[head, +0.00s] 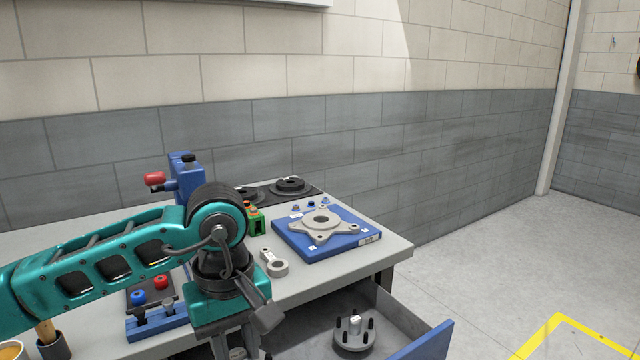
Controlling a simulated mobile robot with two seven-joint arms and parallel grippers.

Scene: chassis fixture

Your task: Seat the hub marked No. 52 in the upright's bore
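A grey star-shaped casting with a round central bore, which looks like the upright (322,222), lies flat on a blue fixture plate (352,246) on the bench. The bore looks empty. A grey flanged hub (352,336) with several black studs and a pale top stands in the open drawer; I cannot read any number on it. My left arm crosses the front of the bench, and my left gripper (238,325) points down at the bench's front edge, left of the hub and apart from it. Its fingertips are partly hidden or cut off. My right gripper is out of view.
The open drawer (427,342) juts out in front of the bench. Black discs (290,186) sit at the back, a grey link part (273,263) lies left of the plate. A blue stand with a red knob (154,179) rises behind my arm. Floor at right is clear.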

